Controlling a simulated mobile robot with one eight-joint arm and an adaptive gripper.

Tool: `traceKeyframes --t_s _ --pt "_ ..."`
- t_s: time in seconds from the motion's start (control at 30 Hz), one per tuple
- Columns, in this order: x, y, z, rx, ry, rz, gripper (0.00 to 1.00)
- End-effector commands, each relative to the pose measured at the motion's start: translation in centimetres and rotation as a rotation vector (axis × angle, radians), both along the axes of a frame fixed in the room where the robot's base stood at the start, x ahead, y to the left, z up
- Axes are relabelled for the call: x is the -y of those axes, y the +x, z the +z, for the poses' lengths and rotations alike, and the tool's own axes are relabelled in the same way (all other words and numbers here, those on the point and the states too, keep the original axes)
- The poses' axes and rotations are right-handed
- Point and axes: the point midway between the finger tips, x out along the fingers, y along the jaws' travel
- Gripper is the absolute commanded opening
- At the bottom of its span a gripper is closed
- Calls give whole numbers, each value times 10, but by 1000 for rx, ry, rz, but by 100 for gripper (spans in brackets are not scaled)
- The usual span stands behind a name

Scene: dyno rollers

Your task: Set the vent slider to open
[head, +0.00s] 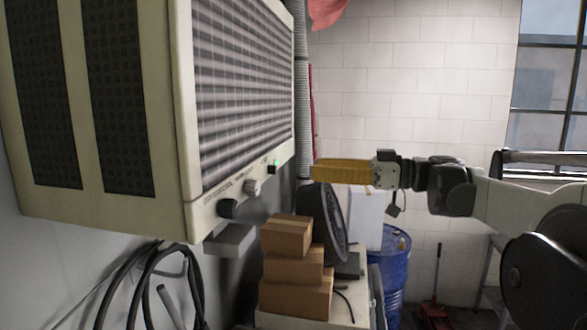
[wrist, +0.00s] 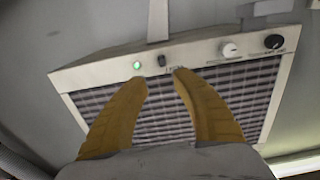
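The vent slider (wrist: 161,60) looks like a small dark tab on the control strip of a wall-mounted cooling unit, beside a green light (wrist: 137,65). Its lettering is too small to read, so I cannot tell its setting. In the head view the slider is hard to make out near the green light (head: 276,162). My gripper (wrist: 161,77) has two yellow fingers spread apart, with nothing between them. In the wrist view the slider shows just beyond the gap between the fingertips. In the head view my gripper (head: 316,171) is right of the strip, apart from it.
The cooling unit (head: 190,120) has a slatted grille (head: 240,80). A white knob (head: 252,187) and a black knob (head: 228,208) sit on the same strip. Stacked cardboard boxes (head: 295,265) stand below. A grey hose (head: 301,90) and a blue barrel (head: 396,260) are behind.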

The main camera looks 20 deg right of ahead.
Motion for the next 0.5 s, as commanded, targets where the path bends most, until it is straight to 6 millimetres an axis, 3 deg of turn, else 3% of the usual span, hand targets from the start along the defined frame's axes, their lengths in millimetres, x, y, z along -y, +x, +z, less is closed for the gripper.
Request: traceKeyframes --t_s 0.2,0.5 --pt "24 -15 0 0 0 -1 32" --pt "27 -18 0 0 0 1 32"
